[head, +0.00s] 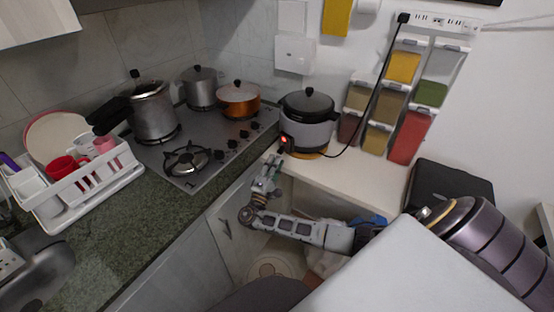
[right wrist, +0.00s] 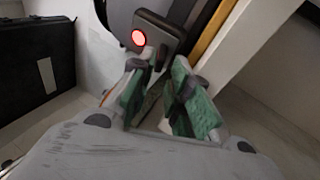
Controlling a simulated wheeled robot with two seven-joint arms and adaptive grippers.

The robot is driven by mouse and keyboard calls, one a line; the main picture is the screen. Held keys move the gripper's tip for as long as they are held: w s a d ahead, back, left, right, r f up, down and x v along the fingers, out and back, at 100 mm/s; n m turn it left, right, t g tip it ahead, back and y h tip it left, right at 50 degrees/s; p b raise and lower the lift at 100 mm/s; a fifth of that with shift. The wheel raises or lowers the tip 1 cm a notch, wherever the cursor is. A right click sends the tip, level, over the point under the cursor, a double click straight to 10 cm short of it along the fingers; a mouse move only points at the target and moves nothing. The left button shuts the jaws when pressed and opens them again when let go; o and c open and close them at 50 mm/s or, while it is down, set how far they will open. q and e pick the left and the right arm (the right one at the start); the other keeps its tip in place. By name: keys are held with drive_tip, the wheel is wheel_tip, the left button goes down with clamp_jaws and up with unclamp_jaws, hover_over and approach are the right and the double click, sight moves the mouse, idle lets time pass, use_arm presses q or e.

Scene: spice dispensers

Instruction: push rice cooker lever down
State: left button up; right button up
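The rice cooker (head: 309,135) stands upright on the left end of the white counter, with a black lid and a grey body. Its front control panel carries a lit red light (head: 284,139). In the right wrist view the panel (right wrist: 160,28) fills the top centre, with the red light (right wrist: 138,37) on it. The lever is hard to make out, partly behind my fingertips. My right gripper (head: 272,165) is just in front of and below the panel. In the right wrist view its green-padded fingers (right wrist: 158,66) are apart with nothing held between them. My left gripper is not in view.
A stove (head: 196,172) with several pots is left of the cooker. A dish rack (head: 90,185) stands at far left. Spice dispensers (head: 408,138) hang on the wall to the right. A black cord runs from the cooker to a power strip (head: 440,22). A black box (head: 452,183) is at right.

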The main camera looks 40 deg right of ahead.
drive_tip(key=v, duration=0.9)
drive_tip(key=shift+a+f, duration=0.1)
drive_tip(key=shift+f, duration=0.05)
idle(0.4)
